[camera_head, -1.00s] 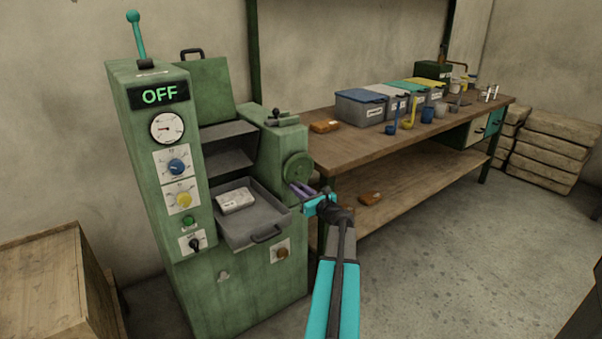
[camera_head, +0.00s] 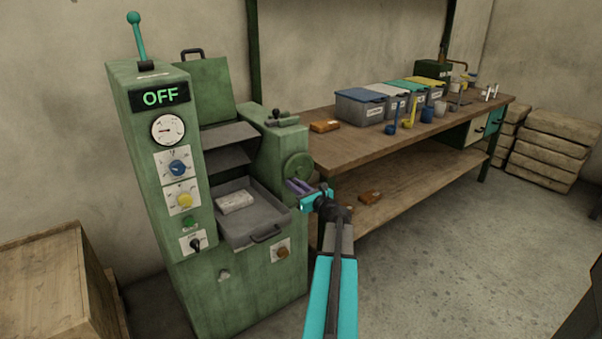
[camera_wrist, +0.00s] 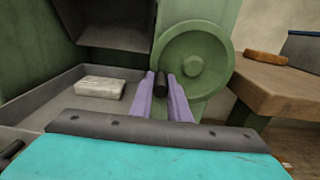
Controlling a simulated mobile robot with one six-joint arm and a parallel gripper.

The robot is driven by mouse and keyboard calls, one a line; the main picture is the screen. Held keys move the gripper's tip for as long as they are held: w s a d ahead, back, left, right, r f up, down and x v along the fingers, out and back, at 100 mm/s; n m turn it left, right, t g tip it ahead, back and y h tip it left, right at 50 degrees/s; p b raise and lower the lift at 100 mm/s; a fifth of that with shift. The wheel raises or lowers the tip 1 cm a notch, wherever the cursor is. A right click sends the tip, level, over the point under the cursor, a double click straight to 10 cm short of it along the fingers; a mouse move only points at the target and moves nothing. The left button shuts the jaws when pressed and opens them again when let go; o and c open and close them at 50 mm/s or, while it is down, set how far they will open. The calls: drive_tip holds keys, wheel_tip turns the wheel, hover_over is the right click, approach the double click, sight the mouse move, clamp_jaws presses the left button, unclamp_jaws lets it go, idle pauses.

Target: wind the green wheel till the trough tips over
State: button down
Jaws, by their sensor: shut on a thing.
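The green wheel (camera_head: 298,168) is on the right side of the green machine; the wrist view shows its face and hub (camera_wrist: 193,66). A black handle (camera_wrist: 160,82) stands at the wheel's lower left. My gripper (camera_head: 294,186) is shut on this handle, its purple fingers (camera_wrist: 162,90) on either side of it. A dark grey trough (camera_head: 228,138) sits in the machine's recess, above the front tray; it also shows at the top of the wrist view (camera_wrist: 107,22). I cannot tell its exact tilt.
A grey pull-out tray (camera_head: 240,233) holds a pale block (camera_head: 235,201), left of my gripper. The display (camera_head: 160,96) reads OFF. A wooden workbench (camera_head: 350,147) with several bins stands close on the right. Open floor (camera_head: 420,270) lies at the front right.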

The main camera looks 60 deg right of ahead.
drive_tip(key=shift+w+a+r, duration=0.1)
drive_tip(key=shift+a+r, duration=0.05)
drive_tip(key=shift+a+r+p, duration=0.15)
drive_tip(key=shift+r+p, duration=0.4)
drive_tip(key=shift+r, duration=0.15)
drive_tip(key=c, duration=0.6)
unclamp_jaws()
drive_tip(key=shift+o, duration=0.2)
drive_tip(key=shift+s, duration=0.25)
drive_tip(key=v, duration=0.8)
drive_tip(key=shift+s, duration=0.4)
